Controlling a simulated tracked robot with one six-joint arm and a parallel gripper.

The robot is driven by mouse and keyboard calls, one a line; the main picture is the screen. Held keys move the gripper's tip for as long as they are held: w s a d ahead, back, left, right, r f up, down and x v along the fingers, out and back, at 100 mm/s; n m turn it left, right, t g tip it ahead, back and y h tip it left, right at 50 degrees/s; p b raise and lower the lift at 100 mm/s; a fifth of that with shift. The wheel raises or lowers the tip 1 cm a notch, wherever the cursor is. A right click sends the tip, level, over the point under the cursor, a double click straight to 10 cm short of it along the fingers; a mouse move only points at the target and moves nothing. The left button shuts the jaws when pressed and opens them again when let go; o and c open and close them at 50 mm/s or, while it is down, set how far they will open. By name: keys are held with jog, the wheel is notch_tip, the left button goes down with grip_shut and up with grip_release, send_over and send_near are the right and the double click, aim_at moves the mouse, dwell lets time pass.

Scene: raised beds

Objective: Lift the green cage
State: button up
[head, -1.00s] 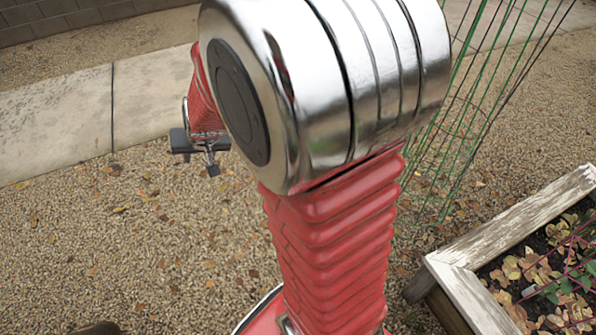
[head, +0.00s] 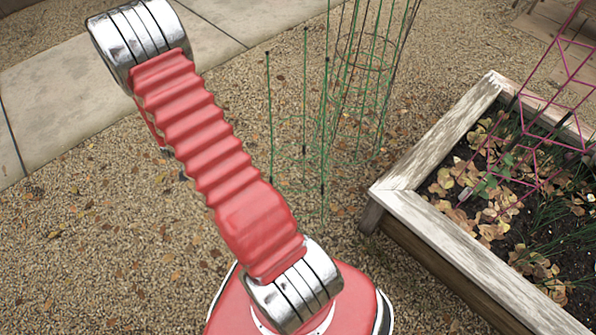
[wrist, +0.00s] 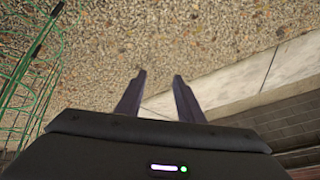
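The green cage (head: 323,130) is a tall, thin wire frame standing on the gravel, right of my arm in the head view. Its top runs out of the picture. In the wrist view the green cage (wrist: 30,75) shows at the left edge, partly cut off. My gripper (wrist: 160,75) is open and empty, its two dark fingers apart over gravel, with the cage off to their left. In the head view my gripper is hidden behind my red arm.
A wooden raised bed (head: 440,225) with soil, dry leaves and a magenta cage (head: 535,130) stands right of the green cage. A concrete path (head: 60,110) crosses the upper left. Open gravel (head: 90,250) lies at the lower left.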

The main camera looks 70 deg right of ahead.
jog(key=s+d+f+m+g+h, duration=0.2)
jog(key=s+d+f, duration=0.3)
jog(key=s+f, duration=0.45)
jog(key=s+d+f+m+g+h, duration=0.15)
jog(key=s+d+f, duration=0.25)
jog(key=s+f, duration=0.55)
jog(key=s+f+m+g+h, duration=0.1)
jog(key=s+f, duration=0.2)
jog(key=s, duration=0.3)
jog(key=s+d+f+m+g+h, duration=0.1)
jog(key=s+f+g+h, duration=0.1)
jog(key=s+f, duration=0.2)
jog(key=s+d+f+m+g+h, duration=0.1)
jog(key=s+f+g+h, duration=0.1)
jog(key=s, duration=0.7)
jog(key=shift+s+f, duration=0.25)
jog(key=shift+f, duration=0.5)
jog(key=shift+d+m, duration=0.1)
jog(key=shift+m, duration=0.15)
jog(key=x, duration=0.8)
jog(key=shift+d, duration=0.25)
jog(key=shift+s+f, duration=0.15)
jog(key=shift+s, duration=0.05)
